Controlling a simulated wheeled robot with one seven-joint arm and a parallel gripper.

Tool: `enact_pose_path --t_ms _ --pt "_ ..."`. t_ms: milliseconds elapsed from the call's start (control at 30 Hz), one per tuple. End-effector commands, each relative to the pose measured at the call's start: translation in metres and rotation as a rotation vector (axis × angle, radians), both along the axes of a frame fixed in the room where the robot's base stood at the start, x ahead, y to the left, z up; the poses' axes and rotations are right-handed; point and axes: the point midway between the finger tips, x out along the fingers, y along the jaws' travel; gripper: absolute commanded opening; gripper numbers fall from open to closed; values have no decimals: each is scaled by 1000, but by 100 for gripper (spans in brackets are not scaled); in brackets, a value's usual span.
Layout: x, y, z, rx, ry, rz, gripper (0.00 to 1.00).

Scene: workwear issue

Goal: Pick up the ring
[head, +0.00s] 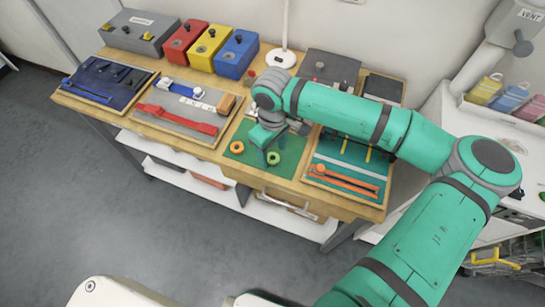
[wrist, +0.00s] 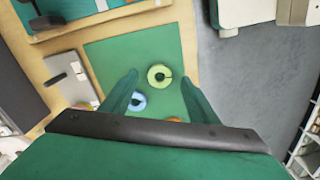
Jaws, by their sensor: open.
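Several small rings lie on a green mat (head: 292,160) on the wooden bench. A yellow-green ring (head: 273,158) lies near the mat's front edge; in the wrist view this ring (wrist: 152,76) appears between the fingertips, with a dark slit at its right. An orange ring (head: 236,147) lies to its left; in the wrist view an orange piece is mostly hidden behind my gripper's body. A light blue ring (wrist: 137,105) lies by the left finger in the wrist view and is hidden in the head view. My gripper (wrist: 159,82) is open and empty above the mat, pointing down.
A tray with red tools (head: 185,122) lies left of the mat, and a teal tray with orange tools (head: 345,180) lies right. Red, yellow and blue boxes (head: 236,55) and a white lamp stand (head: 282,57) stand behind. Bare mat surrounds the rings.

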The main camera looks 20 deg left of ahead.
Motion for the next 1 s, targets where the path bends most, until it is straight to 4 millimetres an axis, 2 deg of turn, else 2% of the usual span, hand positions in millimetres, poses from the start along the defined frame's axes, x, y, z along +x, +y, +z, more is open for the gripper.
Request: enact_pose_path --t_ms 133,367,433,567,1000 --pt "0 0 -12 0 0 -1 55" --pt "0 0 -14 1 0 -1 55" --pt "0 0 -13 1 0 -1 43" --pt "0 0 -13 1 0 -1 12" --pt "0 0 -11 2 -1 -2 11"
